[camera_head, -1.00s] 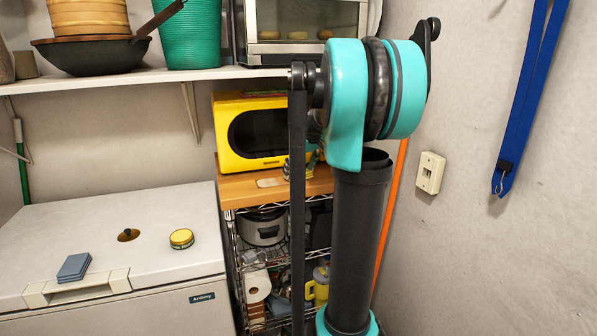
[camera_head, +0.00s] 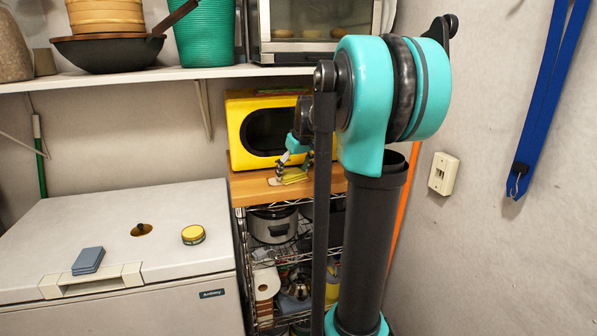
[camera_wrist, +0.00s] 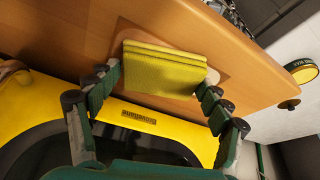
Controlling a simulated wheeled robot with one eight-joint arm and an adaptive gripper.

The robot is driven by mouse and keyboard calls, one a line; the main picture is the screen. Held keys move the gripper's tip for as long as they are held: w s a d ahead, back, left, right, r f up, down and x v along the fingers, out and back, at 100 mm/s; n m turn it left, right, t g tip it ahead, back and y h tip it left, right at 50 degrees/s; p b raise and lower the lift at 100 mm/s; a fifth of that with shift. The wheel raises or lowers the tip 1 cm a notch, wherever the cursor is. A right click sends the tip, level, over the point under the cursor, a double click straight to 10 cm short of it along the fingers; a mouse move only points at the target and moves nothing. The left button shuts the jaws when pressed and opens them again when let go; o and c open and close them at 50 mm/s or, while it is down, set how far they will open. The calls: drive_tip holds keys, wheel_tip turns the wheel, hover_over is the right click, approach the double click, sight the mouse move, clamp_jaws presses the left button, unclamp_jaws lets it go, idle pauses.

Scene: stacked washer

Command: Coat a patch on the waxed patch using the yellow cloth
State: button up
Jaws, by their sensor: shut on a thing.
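A folded yellow cloth (camera_wrist: 162,72) is between the fingers of my gripper (camera_wrist: 160,80), which is shut on it. The cloth is over the wooden top (camera_wrist: 65,35) in front of the yellow microwave. I cannot tell whether the cloth touches the wood. In the head view my gripper (camera_head: 291,160) and the cloth (camera_head: 294,177) show small beside the arm link, above the wooden top (camera_head: 250,192). A pale bit of the patch (camera_head: 274,182) shows left of the cloth.
The yellow microwave (camera_head: 240,135) stands close behind the gripper. A white chest freezer (camera_head: 90,218) at left bears a round yellow tin (camera_head: 193,235), a brown ring with a dark knob (camera_head: 142,230) and blue-grey pads (camera_head: 88,260). A shelf (camera_head: 130,77) is above.

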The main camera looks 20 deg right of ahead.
sight(266, 181)
drive_tip(key=shift+a, duration=4.35)
drive_tip(key=shift+r, duration=3)
drive_tip(key=shift+r, duration=0.1)
wheel_tip(266, 181, up, 3)
drive_tip(key=shift+f, duration=0.1)
drive_tip(key=shift+a, duration=0.1)
